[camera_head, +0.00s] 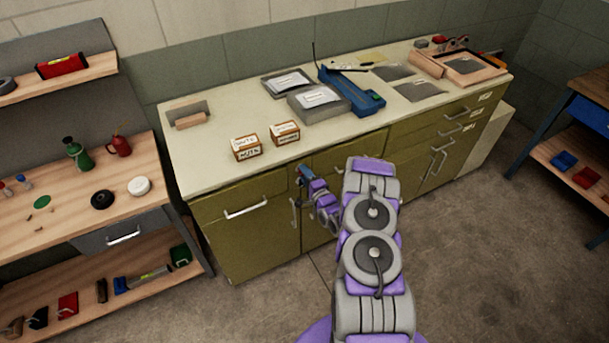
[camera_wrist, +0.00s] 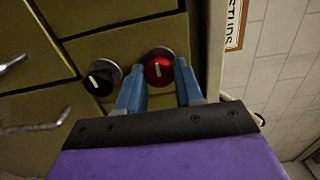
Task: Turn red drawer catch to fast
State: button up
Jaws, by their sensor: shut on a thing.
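The red drawer catch (camera_wrist: 158,70) is a round red knob with a white pointer line on a pale round base, set in the olive cabinet front. In the wrist view its pointer stands nearly upright. My gripper (camera_wrist: 158,82) has its two blue fingers on either side of the knob and is shut on it. In the head view my gripper (camera_head: 303,173) is at the cabinet front just below the counter edge, and it hides the red catch there. No readable "fast" mark shows.
A black knob (camera_wrist: 102,78) with a white line sits just left of the red catch. Drawer handles (camera_wrist: 40,128) stick out nearby. The counter (camera_head: 225,173) above carries small labelled boxes (camera_head: 246,148), trays and a blue tool (camera_head: 352,92). The floor in front (camera_head: 480,240) is clear.

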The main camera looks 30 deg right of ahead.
jog(key=o, duration=1)
jog(key=shift+d+f, duration=0.1)
jog(key=shift+d, duration=0.2)
jog(key=shift+a, duration=0.1)
jog(key=s+p, duration=0.1)
jog(key=s, duration=0.4)
jog(key=s+p, duration=0.1)
jog(key=s, duration=0.5)
jog(key=s+p, duration=0.1)
jog(key=s, duration=0.5)
jog(key=shift+s+d+f, duration=0.1)
jog(key=shift+s+d, duration=0.05)
jog(key=shift+d, duration=0.25)
